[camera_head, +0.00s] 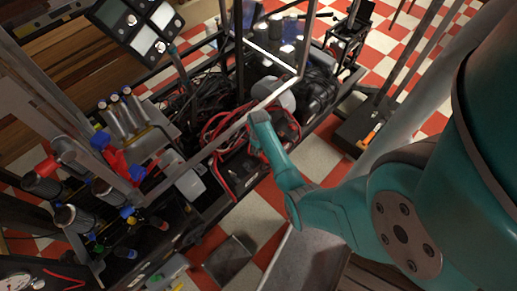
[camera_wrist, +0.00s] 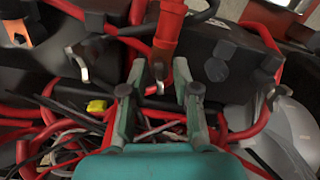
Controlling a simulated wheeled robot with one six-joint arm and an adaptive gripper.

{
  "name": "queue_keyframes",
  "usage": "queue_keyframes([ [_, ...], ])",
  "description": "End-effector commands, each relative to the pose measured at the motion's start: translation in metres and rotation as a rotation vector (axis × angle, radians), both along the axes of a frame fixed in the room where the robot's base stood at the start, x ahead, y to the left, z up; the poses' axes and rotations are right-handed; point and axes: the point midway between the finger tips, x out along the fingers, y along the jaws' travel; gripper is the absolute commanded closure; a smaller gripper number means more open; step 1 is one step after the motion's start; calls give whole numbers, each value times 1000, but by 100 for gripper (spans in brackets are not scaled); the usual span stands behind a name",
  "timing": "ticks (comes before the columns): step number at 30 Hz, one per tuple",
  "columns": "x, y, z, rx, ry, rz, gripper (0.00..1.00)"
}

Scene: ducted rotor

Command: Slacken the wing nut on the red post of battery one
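In the wrist view, my gripper (camera_wrist: 159,78) has its two fingers spread, pointing at a black battery (camera_wrist: 220,65). A red cylindrical piece (camera_wrist: 168,35), possibly the red post or its sleeve, stands just beyond the fingertips. A small silver metal piece (camera_wrist: 160,82), perhaps the wing nut, shows in the gap between the fingers; I cannot tell whether they touch it. Another bent silver piece (camera_wrist: 80,66) sits to the left on a black body. No battery number is readable. In the head view my teal arm reaches down to the red cables, and the fingertips cannot be made out.
Red and black cables (camera_wrist: 60,140) crowd below and around the fingers. A yellow connector (camera_wrist: 97,106) lies left of them, and a pale rounded cover (camera_wrist: 292,128) is at right. In the head view, metal frame bars (camera_head: 240,122) cross close to my arm.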

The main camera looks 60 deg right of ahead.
Motion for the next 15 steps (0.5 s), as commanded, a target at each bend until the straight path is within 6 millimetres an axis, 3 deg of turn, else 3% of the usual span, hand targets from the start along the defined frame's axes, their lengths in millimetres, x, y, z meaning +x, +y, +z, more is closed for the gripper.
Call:
queue_keyframes([
  [10, 1, -1, 4, -1, -2, 0, 67],
  [15, 2, -1, 23, -3, -4, 0, 67],
])
